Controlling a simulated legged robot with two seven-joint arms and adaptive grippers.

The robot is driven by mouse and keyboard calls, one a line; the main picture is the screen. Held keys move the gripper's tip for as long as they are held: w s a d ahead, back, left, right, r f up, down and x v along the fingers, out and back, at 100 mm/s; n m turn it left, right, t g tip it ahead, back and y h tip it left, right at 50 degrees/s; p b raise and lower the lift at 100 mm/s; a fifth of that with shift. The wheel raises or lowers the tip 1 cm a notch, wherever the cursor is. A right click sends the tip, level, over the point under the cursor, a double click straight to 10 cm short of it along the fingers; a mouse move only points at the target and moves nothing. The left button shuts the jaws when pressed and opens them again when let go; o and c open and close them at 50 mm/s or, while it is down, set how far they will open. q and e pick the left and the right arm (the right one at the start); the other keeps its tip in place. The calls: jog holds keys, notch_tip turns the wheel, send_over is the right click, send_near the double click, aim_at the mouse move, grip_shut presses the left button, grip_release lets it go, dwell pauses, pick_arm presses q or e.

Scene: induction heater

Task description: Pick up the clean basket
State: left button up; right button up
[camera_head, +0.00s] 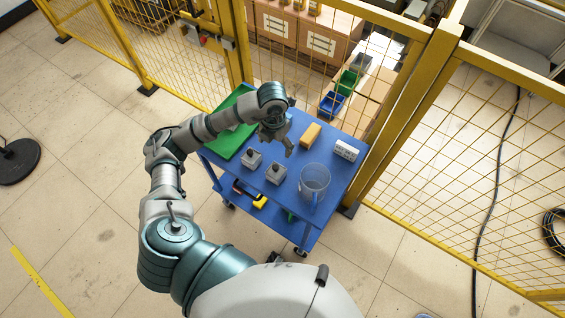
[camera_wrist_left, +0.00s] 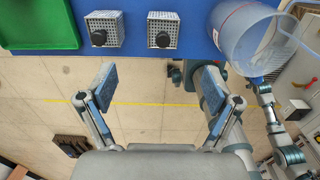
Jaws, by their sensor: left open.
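Two grey perforated metal baskets with dark knobs stand on the blue cart top: a left one (camera_head: 252,160) and a right one (camera_head: 276,172). In the left wrist view the left basket (camera_wrist_left: 103,29) and the right basket (camera_wrist_left: 163,31) sit near the top edge. I cannot tell which is the clean one. My left gripper (camera_head: 281,147) is over the cart, behind and above the right basket in the head view. Its fingers (camera_wrist_left: 158,88) are spread and empty, apart from both baskets. My right gripper does not show clearly.
A clear container (camera_head: 314,183) stands right of the baskets and a green tray (camera_head: 224,141) lies left. An orange block (camera_head: 311,135) and a white box (camera_head: 346,150) are farther back. Yellow fencing (camera_head: 405,110) closes off the cart's right side. Tools (camera_head: 259,202) lie on the lower shelf.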

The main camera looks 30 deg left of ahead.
pick_arm(q)
send_over(275, 166)
jog(key=f, duration=0.5)
jog(key=shift+a+f, duration=0.2)
jog(key=shift+f, duration=0.05)
jog(key=f, duration=0.5)
jog(key=shift+w+d+f, duration=0.25)
jog(key=shift+f, duration=0.1)
jog(key=shift+s+f, duration=0.15)
jog(key=shift+f, duration=0.2)
notch_tip(275, 166, down, 5)
jog(key=shift+r, duration=0.1)
jog(key=shift+s+d, duration=0.1)
jog(key=shift+c, duration=0.9)
jog(key=c, duration=1.1)
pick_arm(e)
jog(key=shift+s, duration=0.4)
